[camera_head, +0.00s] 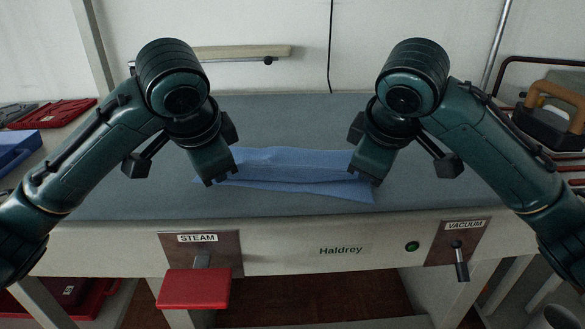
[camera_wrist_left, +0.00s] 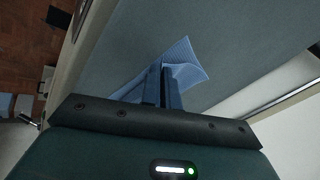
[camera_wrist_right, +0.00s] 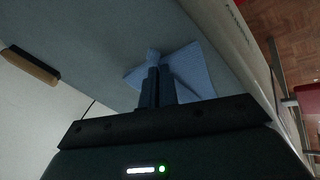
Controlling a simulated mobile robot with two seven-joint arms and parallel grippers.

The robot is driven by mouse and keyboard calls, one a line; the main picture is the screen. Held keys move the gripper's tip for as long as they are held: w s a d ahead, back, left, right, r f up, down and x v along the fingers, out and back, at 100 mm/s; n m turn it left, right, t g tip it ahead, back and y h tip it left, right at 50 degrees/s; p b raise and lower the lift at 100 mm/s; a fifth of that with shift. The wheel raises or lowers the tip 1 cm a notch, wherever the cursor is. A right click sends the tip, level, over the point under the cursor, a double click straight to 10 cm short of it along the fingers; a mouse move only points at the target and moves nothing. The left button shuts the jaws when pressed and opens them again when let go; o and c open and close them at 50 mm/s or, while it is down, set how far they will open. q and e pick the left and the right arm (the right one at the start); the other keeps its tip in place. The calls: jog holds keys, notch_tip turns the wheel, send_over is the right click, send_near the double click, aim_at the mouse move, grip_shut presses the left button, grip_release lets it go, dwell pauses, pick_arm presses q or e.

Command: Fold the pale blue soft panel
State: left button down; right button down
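The pale blue soft panel (camera_head: 290,162) lies on the grey top of the pressing table, between my two grippers. A crease runs across it, with an upper layer at the back and a strip of lower layer showing in front. My left gripper (camera_head: 222,178) is shut on its left end; in the left wrist view the cloth (camera_wrist_left: 190,62) gathers at the close-set fingers. My right gripper (camera_head: 363,178) is shut on its right end; in the right wrist view the cloth (camera_wrist_right: 190,68) is pinched at the fingertips and flares out. The cloth inside the fingers is hidden.
The grey table top (camera_head: 290,112) is clear behind the panel. On the front are a red STEAM pedal (camera_head: 194,289), a VACUUM lever (camera_head: 460,262) and a green button (camera_head: 412,246). An iron-like tool with an orange handle (camera_head: 553,95) stands at right; red trays (camera_head: 52,114) at left.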

pick_arm(q)
jog(key=c, duration=2.1)
grip_release()
jog(key=shift+a, duration=0.15)
pick_arm(e)
jog(key=c, duration=2.1)
grip_release()
jog(key=shift+d, duration=0.15)
jog(key=shift+c, duration=0.2)
pick_arm(q)
jog(key=o, duration=0.8)
pick_arm(e)
jog(key=o, duration=0.8)
pick_arm(q)
jog(key=shift+r, duration=0.3)
pick_arm(e)
jog(key=shift+s+r, duration=0.1)
jog(key=shift+r, duration=0.15)
pick_arm(q)
jog(key=v, duration=0.6)
jog(key=s+v, duration=0.1)
jog(key=v, duration=0.3)
jog(key=shift+s+f, duration=0.1)
jog(key=shift+f, duration=0.05)
pick_arm(e)
jog(key=v, duration=1)
jog(key=shift+s+f, duration=0.1)
jog(key=shift+s, duration=0.4)
